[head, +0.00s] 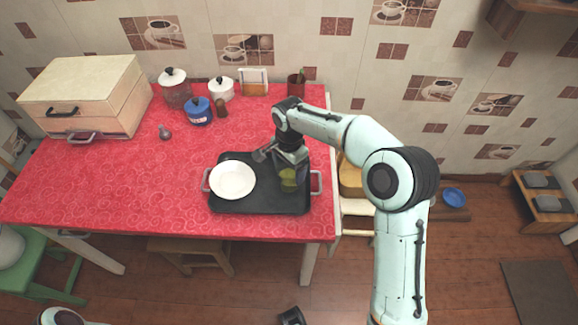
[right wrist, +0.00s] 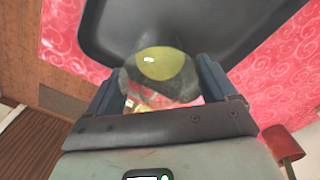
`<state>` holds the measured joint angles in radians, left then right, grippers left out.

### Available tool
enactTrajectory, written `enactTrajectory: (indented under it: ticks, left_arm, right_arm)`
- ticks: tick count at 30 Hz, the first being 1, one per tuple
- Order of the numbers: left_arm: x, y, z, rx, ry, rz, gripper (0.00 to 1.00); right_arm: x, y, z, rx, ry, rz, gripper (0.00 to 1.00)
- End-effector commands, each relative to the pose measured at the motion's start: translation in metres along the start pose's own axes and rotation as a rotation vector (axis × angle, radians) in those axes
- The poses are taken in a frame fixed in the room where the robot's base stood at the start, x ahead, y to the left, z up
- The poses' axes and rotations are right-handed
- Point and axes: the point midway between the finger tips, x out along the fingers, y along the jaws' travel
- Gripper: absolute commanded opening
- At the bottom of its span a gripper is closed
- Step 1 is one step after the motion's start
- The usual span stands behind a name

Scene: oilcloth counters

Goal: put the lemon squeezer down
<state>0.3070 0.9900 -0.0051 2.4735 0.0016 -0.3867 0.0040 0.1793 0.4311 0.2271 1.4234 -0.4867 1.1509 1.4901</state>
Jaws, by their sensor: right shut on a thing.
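My right gripper (head: 290,170) is over the right part of a black tray (head: 240,207) on the red table. It is shut on the lemon squeezer (head: 288,181), which looks yellow-green from the head. In the right wrist view the squeezer (right wrist: 165,64) shows a round yellow-green top and a greyish, see-through body between the fingers (right wrist: 163,95). The dark tray (right wrist: 225,28) is behind it. I cannot tell whether the squeezer touches the tray.
A white bowl (head: 233,181) takes up the tray's left side.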

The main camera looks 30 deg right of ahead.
Motion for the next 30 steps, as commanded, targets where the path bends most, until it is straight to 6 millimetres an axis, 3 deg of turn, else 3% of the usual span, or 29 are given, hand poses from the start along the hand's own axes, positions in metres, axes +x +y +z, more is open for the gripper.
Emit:
enactTrajectory:
  ticks: [2,3,14,30]
  left_arm:
    - [0.002,0.000,-0.001,0.000,0.002,0.000,1.00]
    - [0.001,0.000,-0.001,0.000,0.002,0.001,1.00]
    - [-0.001,0.000,0.000,0.000,-0.001,0.000,1.00]
    - [-0.017,0.006,0.000,0.002,0.003,0.001,1.00]
  right_arm:
    - [0.003,0.000,0.000,-0.001,0.000,0.000,0.45]
    - [0.003,0.000,0.000,0.000,0.000,0.001,0.99]
    - [-0.006,-0.001,0.000,0.000,0.001,-0.002,1.00]
    - [-0.108,-0.001,0.000,-0.001,0.001,-0.003,1.00]
